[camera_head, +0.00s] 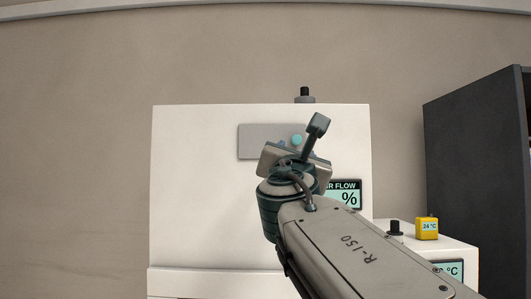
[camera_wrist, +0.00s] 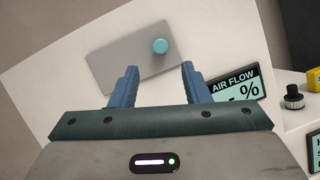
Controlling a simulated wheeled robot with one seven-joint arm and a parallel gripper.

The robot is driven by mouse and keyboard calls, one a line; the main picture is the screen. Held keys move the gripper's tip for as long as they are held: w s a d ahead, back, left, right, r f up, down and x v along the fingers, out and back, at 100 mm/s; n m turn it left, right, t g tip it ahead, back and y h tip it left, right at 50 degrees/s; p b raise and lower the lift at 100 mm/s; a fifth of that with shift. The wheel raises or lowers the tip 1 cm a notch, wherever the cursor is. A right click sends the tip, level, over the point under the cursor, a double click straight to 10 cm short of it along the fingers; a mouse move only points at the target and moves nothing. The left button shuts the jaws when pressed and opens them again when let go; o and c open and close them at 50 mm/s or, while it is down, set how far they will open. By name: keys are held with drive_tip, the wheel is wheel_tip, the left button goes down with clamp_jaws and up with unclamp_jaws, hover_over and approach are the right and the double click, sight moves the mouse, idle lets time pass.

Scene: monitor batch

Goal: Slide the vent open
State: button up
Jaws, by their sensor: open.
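The vent is a grey rectangular plate (camera_head: 258,141) on the front of a white cabinet; it also shows in the wrist view (camera_wrist: 125,65). A round teal knob (camera_wrist: 160,46) sits toward the plate's right end. The knob also shows in the head view (camera_head: 297,140), just above my wrist. My gripper (camera_wrist: 156,72) is open, its two blue fingers apart and empty. In the wrist view the knob appears beyond the fingertips, between their lines, with no contact visible.
An AIR FLOW display (camera_wrist: 234,88) with a % sign is right of the plate, partly hidden. A lower white unit at right carries a black knob (camera_head: 395,228) and a yellow 24 °C block (camera_head: 427,228). A dark cabinet (camera_head: 475,155) stands far right. The white front (camera_head: 195,200) left of the plate is clear.

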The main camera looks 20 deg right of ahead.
drive_tip(key=shift+v, duration=2.3)
wheel_tip(320, 180, down, 28)
drive_tip(key=d+m+g+y+p, duration=0.2)
drive_tip(key=m+g+y, duration=0.2)
drive_tip(key=m+g, duration=0.8)
drive_tip(key=s+a+f+m+g+y, duration=0.1)
drive_tip(key=s+a+f+m+y, duration=0.1)
drive_tip(key=f, duration=0.5)
drive_tip(key=s+a+f+m+g+y, duration=0.2)
drive_tip(key=s+a+f+m, duration=0.2)
drive_tip(key=s+f+m, duration=0.2)
drive_tip(key=s+a+f+m+g+y+p, duration=0.1)
drive_tip(key=s+a+f+m+y, duration=0.1)
drive_tip(key=f+m, duration=0.4)
wheel_tip(320, 180, down, 2)
drive_tip(key=shift+s+a+f+m+g, duration=0.2)
drive_tip(key=shift+s+a+m+g, duration=0.2)
drive_tip(key=shift+s+a, duration=0.4)
drive_tip(key=shift+s+d, duration=0.1)
drive_tip(key=shift+d, duration=0.15)
